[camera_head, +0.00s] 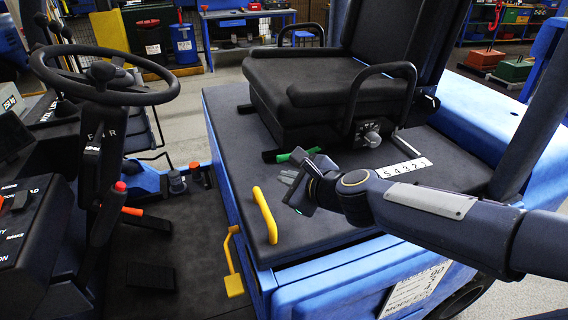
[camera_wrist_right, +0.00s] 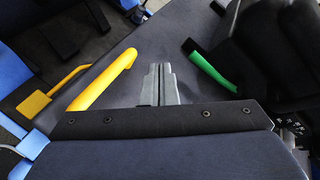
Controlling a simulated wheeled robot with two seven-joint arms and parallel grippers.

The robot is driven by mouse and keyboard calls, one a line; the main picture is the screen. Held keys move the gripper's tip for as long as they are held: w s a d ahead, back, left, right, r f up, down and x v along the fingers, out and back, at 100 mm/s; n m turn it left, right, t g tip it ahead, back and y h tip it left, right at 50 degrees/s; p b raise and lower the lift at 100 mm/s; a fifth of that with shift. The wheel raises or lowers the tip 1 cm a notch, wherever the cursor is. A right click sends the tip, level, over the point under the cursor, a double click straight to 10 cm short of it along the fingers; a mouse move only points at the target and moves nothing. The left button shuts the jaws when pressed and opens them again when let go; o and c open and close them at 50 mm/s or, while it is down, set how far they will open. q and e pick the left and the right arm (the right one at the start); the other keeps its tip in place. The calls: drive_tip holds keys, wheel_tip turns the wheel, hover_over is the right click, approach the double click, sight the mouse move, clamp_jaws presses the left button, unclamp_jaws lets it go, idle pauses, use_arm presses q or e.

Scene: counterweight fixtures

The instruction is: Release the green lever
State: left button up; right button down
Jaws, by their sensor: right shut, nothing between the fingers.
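The green lever (camera_head: 299,155) sticks out from under the front of the black seat. It also shows in the right wrist view (camera_wrist_right: 213,73), to the right of the fingers, with its far end at a black part. My right gripper (camera_head: 286,178) is over the blue machine's dark top, just in front of the lever. In the right wrist view, my right gripper (camera_wrist_right: 158,72) has its two fingers together, empty, with a gap between them and the lever. My left gripper is not in view.
A yellow handle (camera_head: 265,214) stands left of my right gripper, and a yellow pedal-like bar (camera_head: 233,265) hangs lower. The black seat (camera_head: 325,85) with armrests is behind the lever. A steering wheel (camera_head: 100,65) stands at the left. A number plate (camera_head: 404,168) lies near my forearm.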

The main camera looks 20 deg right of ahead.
drive_tip(key=w+d+f+m+h, duration=0.1)
drive_tip(key=m, duration=0.2)
drive_tip(key=w+d+m+h, duration=0.1)
drive_tip(key=w+m, duration=0.1)
drive_tip(key=m, duration=0.1)
drive_tip(key=w+d+f+m+h, duration=0.1)
drive_tip(key=d+m, duration=0.1)
drive_tip(key=m, duration=0.1)
drive_tip(key=shift+w+f+m+g, duration=0.25)
drive_tip(key=shift+f+m+g, duration=0.05)
drive_tip(key=shift+f, duration=0.05)
drive_tip(key=shift+d+f+m+h, duration=0.1)
drive_tip(key=shift+m+h, duration=0.2)
drive_tip(key=shift+w+f, duration=0.1)
drive_tip(key=shift+w+f, duration=0.25)
drive_tip(key=shift+w, duration=0.05)
drive_tip(key=b+x, duration=0.2)
drive_tip(key=x, duration=0.7)
drive_tip(key=shift+r, duration=0.1)
drive_tip(key=shift+r, duration=0.15)
